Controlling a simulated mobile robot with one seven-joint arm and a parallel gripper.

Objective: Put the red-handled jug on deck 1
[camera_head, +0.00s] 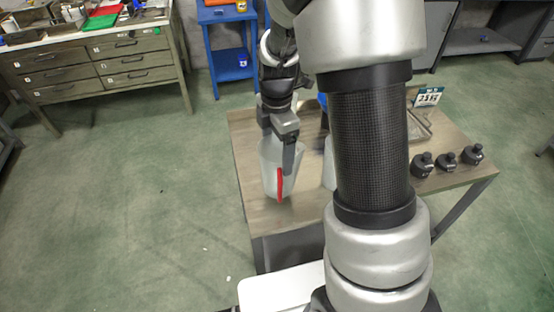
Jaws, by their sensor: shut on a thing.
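The red-handled jug (270,178) is a pale translucent vessel at the left part of the wooden table, with its red handle (280,186) facing me. My gripper (287,155) is at the jug's upper right side, shut on it, with a finger reaching down by the handle. The jug looks upright. I cannot tell whether its base touches the table. Another pale vessel (328,165) shows in part to the right, mostly hidden behind my arm. No deck marked 1 can be made out.
The wooden table (245,150) carries several dark knobbed weights (446,160), a tray (418,128) and a numbered sign (428,97) at right. A blue shelf stand (232,62) and a drawer bench (95,62) stand behind. Green floor at left is clear.

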